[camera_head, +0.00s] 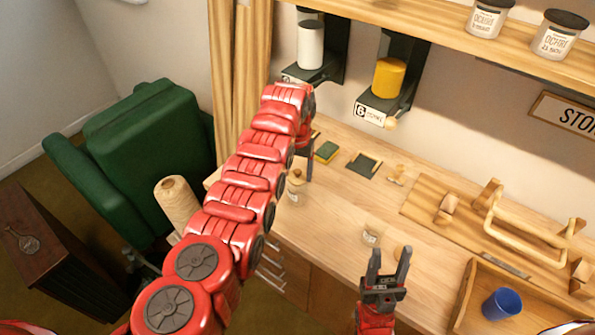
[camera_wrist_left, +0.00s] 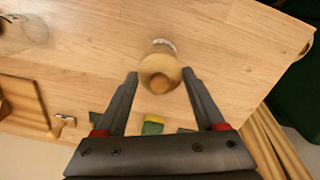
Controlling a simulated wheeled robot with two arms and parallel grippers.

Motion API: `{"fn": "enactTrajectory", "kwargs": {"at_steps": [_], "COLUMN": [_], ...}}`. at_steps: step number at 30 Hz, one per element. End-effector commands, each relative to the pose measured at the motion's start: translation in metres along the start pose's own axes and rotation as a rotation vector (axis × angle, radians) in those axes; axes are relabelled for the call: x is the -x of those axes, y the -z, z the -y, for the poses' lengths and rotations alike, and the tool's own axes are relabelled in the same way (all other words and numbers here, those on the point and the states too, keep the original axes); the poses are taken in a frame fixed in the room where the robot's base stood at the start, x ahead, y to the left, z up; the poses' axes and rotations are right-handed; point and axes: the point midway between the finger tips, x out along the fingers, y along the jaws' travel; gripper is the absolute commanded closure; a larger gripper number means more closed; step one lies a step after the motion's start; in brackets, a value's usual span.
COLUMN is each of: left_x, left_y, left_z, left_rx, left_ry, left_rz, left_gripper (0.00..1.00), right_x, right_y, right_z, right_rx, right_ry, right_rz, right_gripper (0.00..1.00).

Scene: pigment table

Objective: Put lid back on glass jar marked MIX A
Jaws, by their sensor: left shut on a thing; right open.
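In the head view, my left gripper (camera_head: 305,160) is at the back of a small glass jar (camera_head: 296,196) with a round wooden lid (camera_head: 296,175). In the left wrist view its fingers (camera_wrist_left: 160,78) are closed on the sides of this knobbed lid (camera_wrist_left: 160,72), with the jar's glass (camera_wrist_left: 163,45) showing just beyond it. A second glass jar (camera_head: 372,235) stands without a lid on the worktop. My right gripper (camera_head: 385,270) is open and empty, in front of this piece.
A wooden tray (camera_head: 463,300) with a blue cup (camera_head: 502,304) is at the right. A board with a wooden handle (camera_head: 530,240) lies behind it. A sponge (camera_head: 327,151) and a dark pad (camera_head: 364,163) lie at the back, under wall dispensers. The worktop between the jars is clear.

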Motion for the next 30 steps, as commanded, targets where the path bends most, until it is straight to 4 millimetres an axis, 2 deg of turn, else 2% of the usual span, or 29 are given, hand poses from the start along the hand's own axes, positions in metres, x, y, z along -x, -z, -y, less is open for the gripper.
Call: {"fn": "enactTrajectory", "kwargs": {"at_steps": [5, 6, 10, 23, 30], "left_x": [0.000, 0.000, 0.000, 0.001, 0.014], "left_y": [0.000, 0.000, 0.000, 0.000, 0.001], "left_z": [0.000, 0.000, 0.000, 0.000, 0.000], "left_rx": [0.000, 0.000, 0.000, 0.000, 0.000], "left_ry": [0.000, 0.000, 0.000, 0.000, 0.000], "left_rz": [-0.001, -0.001, -0.001, -0.001, -0.004], "left_gripper": [0.81, 0.26, 0.02, 0.00, 0.00], "right_x": [0.000, 0.000, 0.000, 0.000, -0.002], "right_y": [0.000, 0.000, 0.000, 0.000, 0.000], "right_z": [0.000, 0.000, 0.000, 0.000, 0.000], "right_rx": [0.000, 0.000, 0.000, 0.000, 0.000], "right_ry": [0.000, 0.000, 0.000, 0.000, 0.000], "right_rz": [0.000, 0.000, 0.000, 0.000, 0.000], "right_gripper": [0.50, 0.50, 0.50, 0.50, 0.50]}}
